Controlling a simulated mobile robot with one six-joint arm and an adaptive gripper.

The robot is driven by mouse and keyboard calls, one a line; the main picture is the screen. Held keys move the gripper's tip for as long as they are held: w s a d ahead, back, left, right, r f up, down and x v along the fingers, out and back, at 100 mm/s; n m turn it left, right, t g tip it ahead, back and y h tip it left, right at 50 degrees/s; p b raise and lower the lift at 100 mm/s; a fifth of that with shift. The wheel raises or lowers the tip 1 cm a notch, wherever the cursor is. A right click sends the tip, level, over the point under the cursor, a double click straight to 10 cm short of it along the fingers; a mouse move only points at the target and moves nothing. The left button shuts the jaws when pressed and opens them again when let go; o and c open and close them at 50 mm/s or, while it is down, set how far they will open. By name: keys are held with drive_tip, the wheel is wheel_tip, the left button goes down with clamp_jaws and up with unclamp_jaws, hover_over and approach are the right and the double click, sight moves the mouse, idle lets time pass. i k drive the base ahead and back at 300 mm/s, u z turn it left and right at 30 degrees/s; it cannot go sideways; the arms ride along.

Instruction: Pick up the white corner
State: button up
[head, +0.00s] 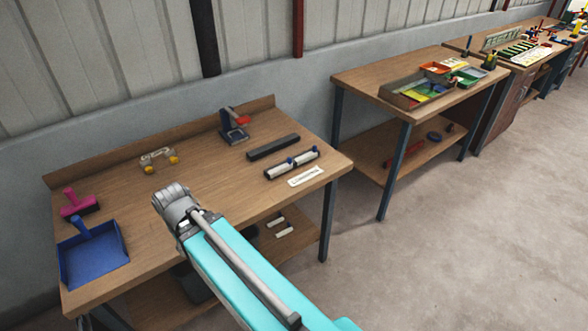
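No part can be made out for certain as the white corner. A small pale piece with yellow round parts (158,157) lies toward the back of the near wooden workbench (210,180). Two small whitish pieces (284,232) lie on the bench's lower shelf, right of my arm. The grey end of my arm, with my gripper (170,195), is over the front middle of the bench. The pale piece is beyond it, clearly apart. The fingers cannot be made out, so whether they are open or shut does not show.
A blue dustpan (92,262) and pink-handled brush (78,204) are at left. A blue-and-red device (234,126), black bar (273,147), clamp-like bar (291,166) and white label (305,177) are at right. A second bench (365,82) with trays stands beyond a gap.

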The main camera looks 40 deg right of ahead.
sight(274, 172)
drive_tip(key=z, duration=1.1)
drive_tip(key=k, duration=0.9)
drive_tip(key=z, duration=0.05)
drive_tip(key=i, duration=0.7)
drive_tip(key=z, duration=0.05)
